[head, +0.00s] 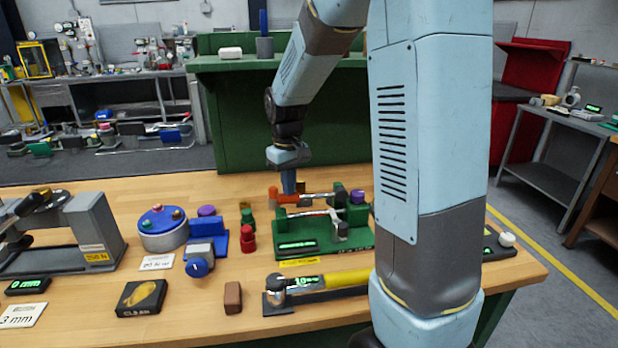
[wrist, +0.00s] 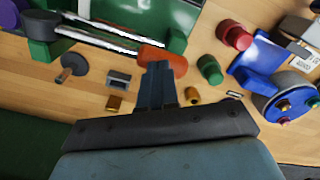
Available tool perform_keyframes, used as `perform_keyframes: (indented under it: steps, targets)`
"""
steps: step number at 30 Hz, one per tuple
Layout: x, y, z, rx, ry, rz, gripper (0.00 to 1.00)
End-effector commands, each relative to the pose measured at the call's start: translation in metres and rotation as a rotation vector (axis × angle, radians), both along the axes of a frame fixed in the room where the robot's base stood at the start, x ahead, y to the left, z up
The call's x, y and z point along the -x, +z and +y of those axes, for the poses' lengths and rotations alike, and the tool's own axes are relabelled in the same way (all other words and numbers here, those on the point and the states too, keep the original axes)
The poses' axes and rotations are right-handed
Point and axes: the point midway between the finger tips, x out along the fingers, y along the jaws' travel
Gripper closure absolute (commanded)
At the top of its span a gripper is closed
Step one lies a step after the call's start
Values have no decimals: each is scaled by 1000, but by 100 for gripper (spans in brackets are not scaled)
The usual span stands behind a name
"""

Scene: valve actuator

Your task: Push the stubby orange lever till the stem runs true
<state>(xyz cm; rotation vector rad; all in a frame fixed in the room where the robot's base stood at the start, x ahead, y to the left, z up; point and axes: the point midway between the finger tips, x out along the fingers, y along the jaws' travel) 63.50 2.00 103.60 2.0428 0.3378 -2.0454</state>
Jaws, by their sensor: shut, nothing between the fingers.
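The stubby orange lever (head: 284,202) sits at the left end of a shiny metal rod on a green fixture (head: 268,240). A second shiny rod runs across the fixture, and I cannot tell which of them is the stem or whether it runs true. In the wrist view the orange lever (wrist: 165,58) lies just beyond my fingertips. My gripper (head: 290,190) is shut and empty, pointing down at the lever from behind. In the wrist view its blue-grey fingers (wrist: 157,78) meet or overlap the lever's near edge; contact is unclear.
Red (head: 249,242) and green (head: 247,218) knobs stand left of the fixture, beside a blue device (head: 206,240). A yellow-handled tool (head: 345,278) lies in front. In the wrist view, small brass (wrist: 192,95) and grey parts lie near my fingers.

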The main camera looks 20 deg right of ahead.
Motion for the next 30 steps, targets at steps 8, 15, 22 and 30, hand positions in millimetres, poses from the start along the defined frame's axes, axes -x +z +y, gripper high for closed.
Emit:
perform_keyframes:
  steps: [8,15,22,30]
  targets:
    - [1,14,-4,0,0,-2,100]
    - [1,25,-7,0,-1,-2,100]
    - [2,36,-10,0,-1,-2,100]
    - [2,48,-13,0,-1,-2,100]
